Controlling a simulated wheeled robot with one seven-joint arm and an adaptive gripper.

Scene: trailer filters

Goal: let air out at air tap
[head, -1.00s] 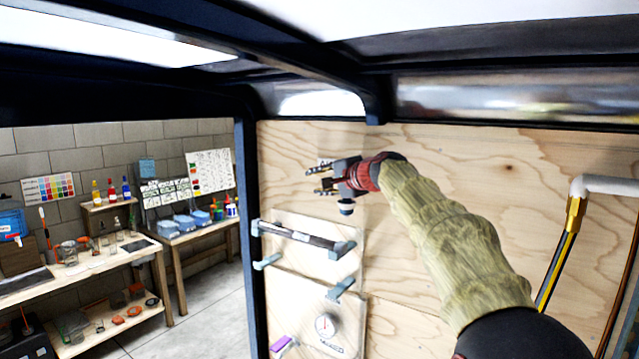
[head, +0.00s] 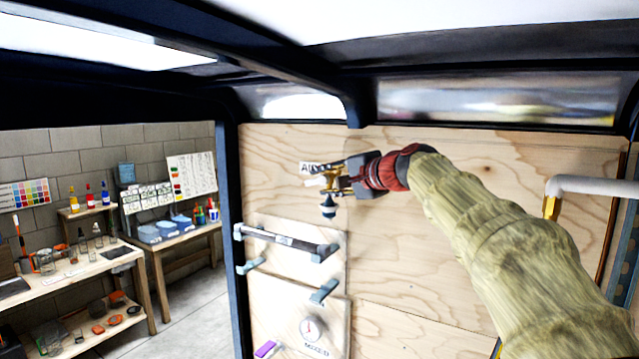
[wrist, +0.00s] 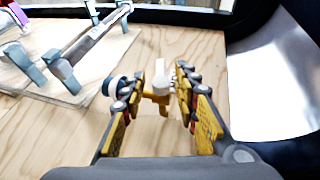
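The air tap is a brass fitting (head: 331,171) on the plywood wall beside a partly hidden AIR label (head: 307,168). In the wrist view its brass body (wrist: 157,101) and white lever (wrist: 162,76) show between my fingers. A dark round piece with a pale rim (head: 328,207) sits just below the tap; it also shows left of my fingers in the wrist view (wrist: 119,86). My gripper (head: 342,182) is open, its yellow fingers (wrist: 161,88) on either side of the lever. A grip on the lever is not visible; exact contact cannot be told.
A board below the tap holds a grey bar on brackets (head: 287,242). A lower board carries a round gauge (head: 312,329) and a purple piece (head: 266,349). A white pipe (head: 590,186) runs at right. Workbenches stand beyond the dark frame post at left.

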